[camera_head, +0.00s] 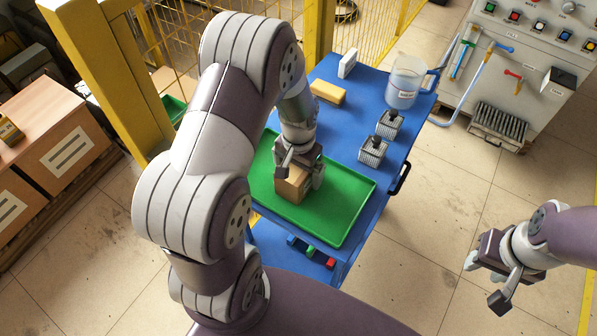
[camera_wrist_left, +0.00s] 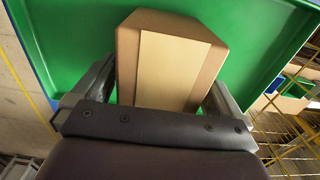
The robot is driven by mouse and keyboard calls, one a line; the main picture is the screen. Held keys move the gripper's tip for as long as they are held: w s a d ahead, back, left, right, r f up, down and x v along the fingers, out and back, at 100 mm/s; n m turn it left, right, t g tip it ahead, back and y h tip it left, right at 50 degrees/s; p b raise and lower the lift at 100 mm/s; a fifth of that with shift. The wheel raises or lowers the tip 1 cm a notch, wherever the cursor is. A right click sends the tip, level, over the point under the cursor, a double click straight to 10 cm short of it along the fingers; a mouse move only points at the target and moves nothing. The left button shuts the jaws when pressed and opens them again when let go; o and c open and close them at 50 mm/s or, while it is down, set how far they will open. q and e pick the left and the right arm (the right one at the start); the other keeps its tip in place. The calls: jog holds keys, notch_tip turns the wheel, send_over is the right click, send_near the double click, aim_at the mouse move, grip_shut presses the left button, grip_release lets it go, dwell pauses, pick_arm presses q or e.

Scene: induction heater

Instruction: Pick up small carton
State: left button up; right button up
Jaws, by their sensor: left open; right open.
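The small carton (camera_head: 292,186) is a brown box standing in the green tray (camera_head: 345,222) on the blue cart. My left gripper (camera_head: 299,172) is over the carton from above, with its open fingers on either side of it. In the left wrist view the carton (camera_wrist_left: 172,58) shows a paler panel on its face and sits between the two fingers (camera_wrist_left: 160,98). I cannot tell whether the fingers touch it. My right gripper (camera_head: 490,278) is open and empty, out over the floor at the right.
On the blue cart (camera_head: 345,128) stand a yellow block (camera_head: 328,92), a white block (camera_head: 347,64), a clear jug (camera_head: 405,82) and two small dark-topped containers (camera_head: 372,151). A control panel (camera_head: 540,60) stands at the back right. Larger cartons (camera_head: 60,150) are at the left. A yellow post (camera_head: 105,70) rises near my left arm.

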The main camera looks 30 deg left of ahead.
pick_arm(q)
jog(key=shift+s+d+r, duration=0.1)
jog(key=shift+c, duration=0.7)
jog(key=c, duration=1.1)
